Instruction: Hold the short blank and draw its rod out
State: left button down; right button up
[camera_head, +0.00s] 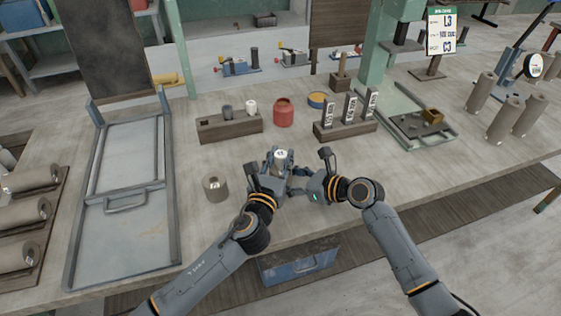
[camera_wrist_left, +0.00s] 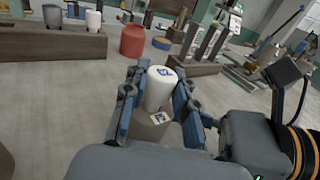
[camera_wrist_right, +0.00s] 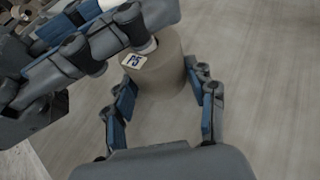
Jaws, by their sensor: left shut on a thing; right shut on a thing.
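The rod (camera_wrist_left: 160,88) is white with a blue mark on its top. It stands upright between my left gripper's fingers (camera_wrist_left: 157,100) and also shows in the head view (camera_head: 281,154). My left gripper (camera_head: 277,163) is shut on it. Below is the short tan blank (camera_wrist_right: 163,72) with a P5 label, upright at the table's front. My right gripper (camera_wrist_right: 160,95) has its fingers on either side of the blank and is shut on it. In the head view the grippers hide most of the blank. I cannot tell how deep the rod's lower end sits in it.
Another short tan blank (camera_head: 215,189) stands left of my grippers. Behind are a wooden block with cups (camera_head: 229,128), a red jar (camera_head: 283,113) and a rack with labelled pieces (camera_head: 345,131). A large metal tray (camera_head: 140,240) lies left. The table between is clear.

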pick_arm(q)
notch_tip(320, 180, up, 9)
jog(key=shift+f, duration=0.1)
pick_arm(e)
jog(key=shift+f, duration=0.1)
jog(key=o, duration=1.4)
jog(key=shift+o, duration=0.2)
